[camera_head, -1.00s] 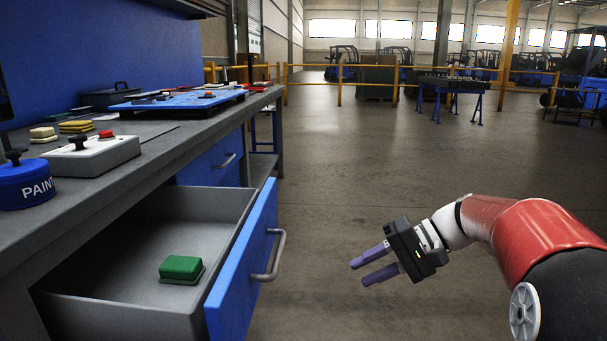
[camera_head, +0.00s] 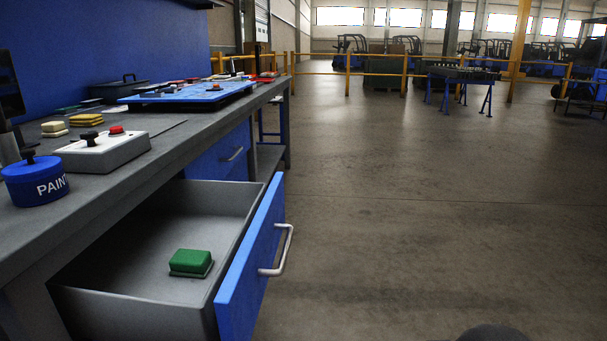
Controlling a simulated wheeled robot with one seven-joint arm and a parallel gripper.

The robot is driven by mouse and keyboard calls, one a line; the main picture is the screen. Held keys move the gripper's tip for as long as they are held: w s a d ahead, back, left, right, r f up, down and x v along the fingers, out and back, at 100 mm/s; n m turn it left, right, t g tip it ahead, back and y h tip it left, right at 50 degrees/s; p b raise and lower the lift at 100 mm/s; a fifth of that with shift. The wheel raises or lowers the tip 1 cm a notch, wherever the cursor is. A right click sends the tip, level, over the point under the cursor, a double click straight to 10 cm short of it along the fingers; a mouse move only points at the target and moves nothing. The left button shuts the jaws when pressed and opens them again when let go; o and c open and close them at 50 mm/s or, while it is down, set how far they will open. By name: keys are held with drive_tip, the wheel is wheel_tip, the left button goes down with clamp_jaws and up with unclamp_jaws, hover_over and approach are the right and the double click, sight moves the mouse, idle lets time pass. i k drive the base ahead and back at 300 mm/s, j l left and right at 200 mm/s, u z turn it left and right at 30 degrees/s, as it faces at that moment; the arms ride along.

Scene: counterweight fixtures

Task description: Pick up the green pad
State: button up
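The green pad (camera_head: 190,262) is a small green block on a thin darker base. It lies on the floor of the open drawer (camera_head: 128,262), towards the drawer's front panel. The drawer is grey inside with a blue front and a metal handle (camera_head: 283,250). My gripper is not in view. Only a dark rounded shape shows at the bottom edge right of centre, and I cannot tell what it is.
The grey workbench (camera_head: 150,145) above the drawer holds a blue paint tin (camera_head: 35,183), a control box (camera_head: 105,150) with a red button, yellow pads (camera_head: 86,119) and a blue board (camera_head: 190,95). The floor right of the drawer is clear. Yellow railings (camera_head: 404,75) stand far back.

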sight(193, 264)
drive_tip(key=u, duration=1.25)
